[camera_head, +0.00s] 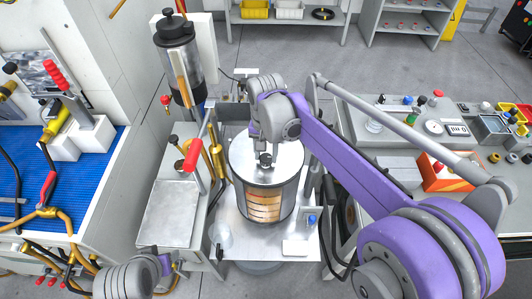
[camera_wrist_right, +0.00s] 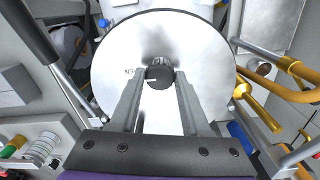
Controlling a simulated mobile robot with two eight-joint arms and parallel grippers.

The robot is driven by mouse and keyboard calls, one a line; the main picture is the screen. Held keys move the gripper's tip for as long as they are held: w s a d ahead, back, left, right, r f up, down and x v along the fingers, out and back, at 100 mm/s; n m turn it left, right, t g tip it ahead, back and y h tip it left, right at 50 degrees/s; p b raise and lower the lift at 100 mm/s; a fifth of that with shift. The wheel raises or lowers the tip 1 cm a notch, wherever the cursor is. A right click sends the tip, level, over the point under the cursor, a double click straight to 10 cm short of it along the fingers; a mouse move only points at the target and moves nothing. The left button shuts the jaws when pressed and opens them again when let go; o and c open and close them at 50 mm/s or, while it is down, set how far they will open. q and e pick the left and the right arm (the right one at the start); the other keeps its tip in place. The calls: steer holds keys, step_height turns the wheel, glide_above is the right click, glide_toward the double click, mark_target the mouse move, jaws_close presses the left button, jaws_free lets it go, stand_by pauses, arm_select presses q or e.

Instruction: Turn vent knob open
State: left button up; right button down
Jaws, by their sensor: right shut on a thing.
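A clear cylindrical chamber (camera_head: 263,205) with a round metal lid (camera_head: 285,153) stands upright on a pale bench. The vent knob (camera_head: 265,160) is a small dark knob at the middle of the lid. It also shows between the fingertips in the right wrist view (camera_wrist_right: 159,75). My right gripper (camera_wrist_right: 160,78) reaches down over the lid with its fingers shut on the knob's sides. The fingers hide part of the knob, and its turn angle cannot be told. Part of my left arm shows at the bottom left of the head view; its gripper is not in view.
A lever with a red handle (camera_head: 194,155) and brass fittings stand close left of the chamber. A dark-capped canister (camera_head: 178,58) stands behind left. A bench with an orange box (camera_head: 450,176) and small parts is at the right. Open floor lies behind.

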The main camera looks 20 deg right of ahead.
mark_target(266, 157)
steer(key=shift+c, duration=1.9)
jaws_free()
step_height(266, 157, up, 11)
steer(key=shift+p, duration=0.4)
steer(key=shift+f, duration=0.1)
